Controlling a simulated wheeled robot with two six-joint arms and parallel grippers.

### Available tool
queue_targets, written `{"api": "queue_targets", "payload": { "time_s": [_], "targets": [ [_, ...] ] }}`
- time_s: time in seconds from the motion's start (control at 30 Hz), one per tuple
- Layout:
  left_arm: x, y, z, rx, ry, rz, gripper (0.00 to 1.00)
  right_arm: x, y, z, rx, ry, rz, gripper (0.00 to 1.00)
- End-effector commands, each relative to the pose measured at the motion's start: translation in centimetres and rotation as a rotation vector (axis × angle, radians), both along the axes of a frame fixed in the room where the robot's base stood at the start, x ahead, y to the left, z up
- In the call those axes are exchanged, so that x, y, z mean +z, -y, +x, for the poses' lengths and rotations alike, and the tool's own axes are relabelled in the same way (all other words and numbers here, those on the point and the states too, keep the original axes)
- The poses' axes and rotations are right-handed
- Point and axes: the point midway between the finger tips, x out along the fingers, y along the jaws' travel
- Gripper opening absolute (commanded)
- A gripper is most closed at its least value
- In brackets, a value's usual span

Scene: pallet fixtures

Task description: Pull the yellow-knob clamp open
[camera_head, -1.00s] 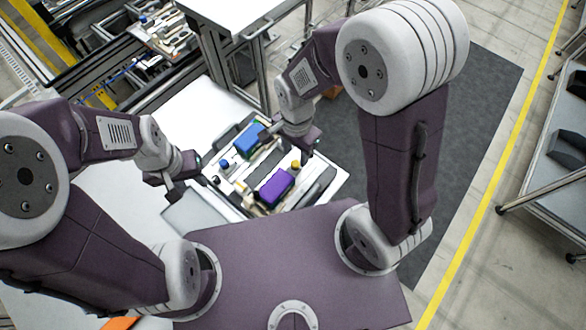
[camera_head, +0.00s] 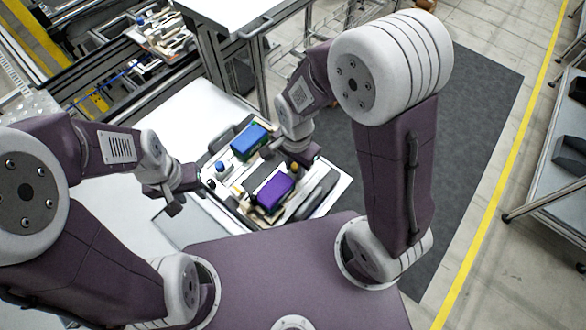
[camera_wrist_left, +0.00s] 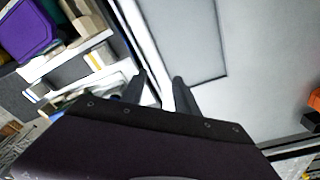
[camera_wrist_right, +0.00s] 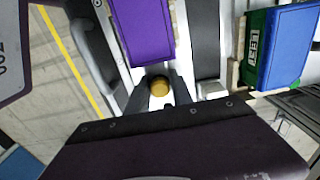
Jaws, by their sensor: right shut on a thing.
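The yellow knob (camera_wrist_right: 159,86) of the clamp sits between the fingers of my right gripper (camera_wrist_right: 158,92) in the right wrist view, and the fingers are shut on it. It also shows in the head view (camera_head: 294,167), just below my right gripper (camera_head: 301,163). The knob is beside the end of a purple block (camera_head: 273,190). The clamp's body under the knob is mostly hidden. My left gripper (camera_wrist_left: 158,92) is over the pale table in the left wrist view, its two fingers apart with nothing between them. In the head view my left gripper (camera_head: 183,200) hangs left of the pallet.
A blue-and-green block (camera_head: 248,142) sits in a fixture on the same white pallet (camera_head: 335,190). A blue knob (camera_head: 221,166) stands at the pallet's left. A white-topped bench stands behind.

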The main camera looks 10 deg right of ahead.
Motion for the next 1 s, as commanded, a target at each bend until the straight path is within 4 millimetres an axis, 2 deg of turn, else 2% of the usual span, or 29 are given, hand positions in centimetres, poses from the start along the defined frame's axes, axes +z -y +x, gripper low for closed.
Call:
{"api": "queue_targets", "payload": {
  "time_s": [0.93, 0.97, 1.0],
  "targets": [
    [0.7, 0.0, 0.0, 0.0, 0.0, 0.0, 0.36, 0.0, 2.2, 1.7, -0.001, -0.001, -0.001, 0.0],
    [0.7, 0.0, 0.0, 0.0, 0.0, 0.0, 0.36, 0.0, 2.1, 1.6, 0.0, -0.001, -0.001, 0.35],
    [0.7, 0.0, 0.0, 0.0, 0.0, 0.0, 0.36, 0.0, 2.1, 1.6, 0.0, -0.001, -0.001, 0.42]
  ]
}}
